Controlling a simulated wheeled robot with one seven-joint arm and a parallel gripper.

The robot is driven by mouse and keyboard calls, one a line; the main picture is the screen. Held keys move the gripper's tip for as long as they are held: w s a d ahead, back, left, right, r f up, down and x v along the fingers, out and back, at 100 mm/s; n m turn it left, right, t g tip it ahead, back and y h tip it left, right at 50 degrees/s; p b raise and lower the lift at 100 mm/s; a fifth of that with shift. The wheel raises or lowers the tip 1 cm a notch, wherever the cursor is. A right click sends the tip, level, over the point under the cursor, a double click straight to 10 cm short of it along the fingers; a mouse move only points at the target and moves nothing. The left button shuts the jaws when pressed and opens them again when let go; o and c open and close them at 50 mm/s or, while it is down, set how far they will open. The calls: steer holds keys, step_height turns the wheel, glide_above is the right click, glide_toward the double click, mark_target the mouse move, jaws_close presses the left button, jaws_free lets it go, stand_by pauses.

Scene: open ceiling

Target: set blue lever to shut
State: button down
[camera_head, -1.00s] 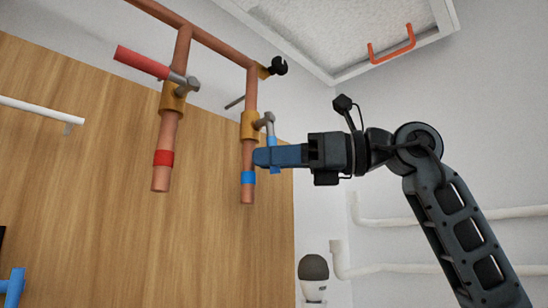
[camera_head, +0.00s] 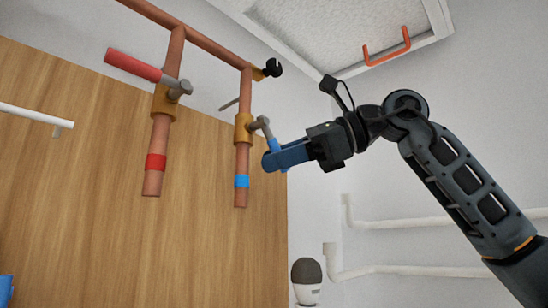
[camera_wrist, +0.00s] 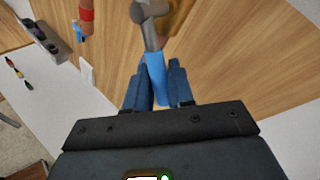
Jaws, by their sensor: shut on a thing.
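The blue lever (camera_head: 274,144) hangs from a grey stem on the brass valve (camera_head: 243,127) of the right copper pipe, which has a blue band (camera_head: 241,181). The lever slants down and to the right, away from the pipe. My gripper (camera_head: 270,160) is shut on the blue lever. In the wrist view the lever (camera_wrist: 155,75) runs between the two blue fingers of my gripper (camera_wrist: 157,82). The fingers hide its lower end in the head view.
A red lever (camera_head: 131,65) on the left pipe, with a red band (camera_head: 156,162), points up and left. A wooden panel (camera_head: 90,200) stands behind the pipes. White pipes (camera_head: 430,222) and an orange handle (camera_head: 387,50) are at the right.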

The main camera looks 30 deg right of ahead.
steer(key=n+h, duration=0.1)
steer(key=d+r+n+h+p, duration=0.1)
steer(key=r+h, duration=0.1)
steer(key=shift+w+d+r+n, duration=0.15)
steer(key=shift+w+d+n, duration=0.15)
steer(key=shift+n, duration=0.1)
steer(key=shift+d+r+n+h+p, duration=0.3)
steer(key=shift+r+n+h+p, duration=0.35)
steer(key=shift+r+n+h, duration=0.7)
steer(key=shift+n+h, duration=0.15)
steer(key=shift+h, duration=0.2)
steer(key=c, duration=1.1)
jaws_free()
steer(key=v, duration=0.7)
steer(key=shift+s+r, duration=0.15)
steer(key=shift+s, duration=0.2)
steer(key=shift+d, duration=0.1)
